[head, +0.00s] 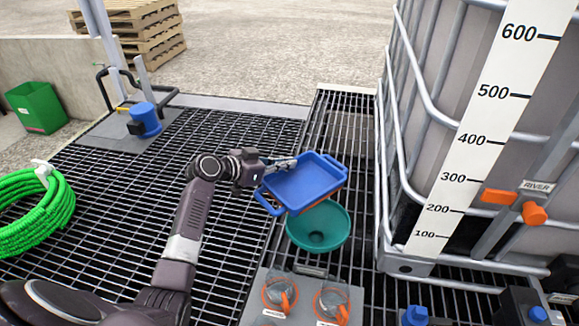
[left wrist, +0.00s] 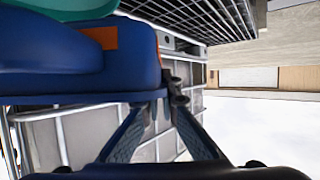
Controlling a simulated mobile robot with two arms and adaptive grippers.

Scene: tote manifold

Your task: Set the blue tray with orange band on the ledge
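The blue tray with an orange band (head: 304,183) is held up in the air near the middle of the head view, partly over a green funnel. It is tilted, with a loop handle at its lower left. My left gripper (head: 285,163) meets the tray's upper left rim and seems shut on it. In the left wrist view the tray (left wrist: 80,62) fills the upper left, and my fingers (left wrist: 163,108) reach its edge. A low concrete wall with a flat top (head: 45,40) stands at the far left; I cannot tell whether it is the ledge. My right gripper is not in view.
The teal-green funnel (head: 331,218) stands below the tray. A caged tank (head: 420,215) blocks the right. Clear domes with orange valves (head: 280,292) are in front. A green hose (head: 35,220), green bin (head: 38,108) and blue-capped post (head: 146,118) are left. Grating (head: 115,215) between is clear.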

